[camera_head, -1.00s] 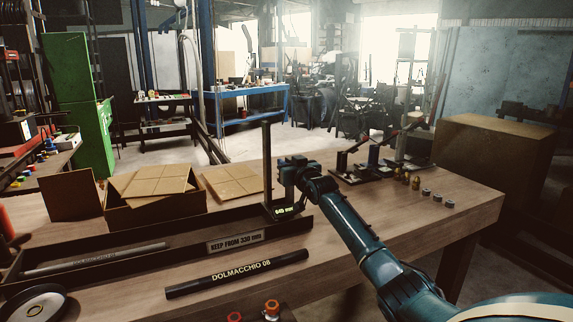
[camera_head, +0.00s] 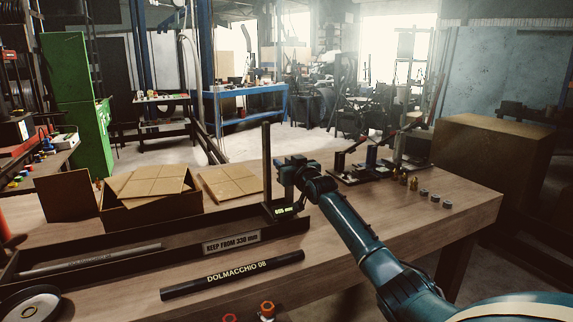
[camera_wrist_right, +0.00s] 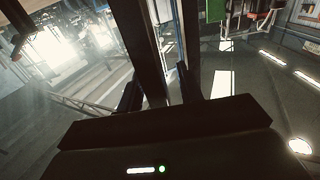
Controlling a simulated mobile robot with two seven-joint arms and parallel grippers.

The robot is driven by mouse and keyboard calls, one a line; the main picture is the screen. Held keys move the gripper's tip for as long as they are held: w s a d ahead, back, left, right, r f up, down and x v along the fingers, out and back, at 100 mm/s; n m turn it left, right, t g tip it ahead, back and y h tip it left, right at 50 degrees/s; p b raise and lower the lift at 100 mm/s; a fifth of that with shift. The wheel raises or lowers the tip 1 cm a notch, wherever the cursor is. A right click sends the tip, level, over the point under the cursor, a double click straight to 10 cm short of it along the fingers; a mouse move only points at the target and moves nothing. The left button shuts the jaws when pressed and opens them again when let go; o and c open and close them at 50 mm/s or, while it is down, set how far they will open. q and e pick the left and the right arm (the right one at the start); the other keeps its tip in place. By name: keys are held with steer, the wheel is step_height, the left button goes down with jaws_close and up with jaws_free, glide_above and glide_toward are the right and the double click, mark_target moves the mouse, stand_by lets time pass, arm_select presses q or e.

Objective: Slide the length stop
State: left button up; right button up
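The length stop (camera_head: 267,170) is a tall black upright post with a small lit green display (camera_head: 284,211) at its foot. It stands at the right part of a long black tray (camera_head: 120,242) on the workbench. My right gripper (camera_head: 281,168) is at the post from its right side, above the display. In the right wrist view, the post (camera_wrist_right: 146,50) runs between my two dark fingers (camera_wrist_right: 160,90), and the gripper appears shut on it. The exact finger contact is dark and hard to see. My left gripper is not in view.
A label reading "KEEP FROM 330 mm" (camera_head: 231,242) is on the tray's front. A grey tube (camera_head: 90,258) lies in the tray. A black hose (camera_head: 232,275) lies in front. An open cardboard box (camera_head: 150,207) stands behind.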

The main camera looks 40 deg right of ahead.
steer(key=shift+f, duration=0.1)
arm_select(q)
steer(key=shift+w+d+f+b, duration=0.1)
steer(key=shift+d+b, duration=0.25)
steer(key=shift+b, duration=0.5)
arm_select(e)
steer(key=v, duration=1.3)
steer(key=shift+s, duration=0.15)
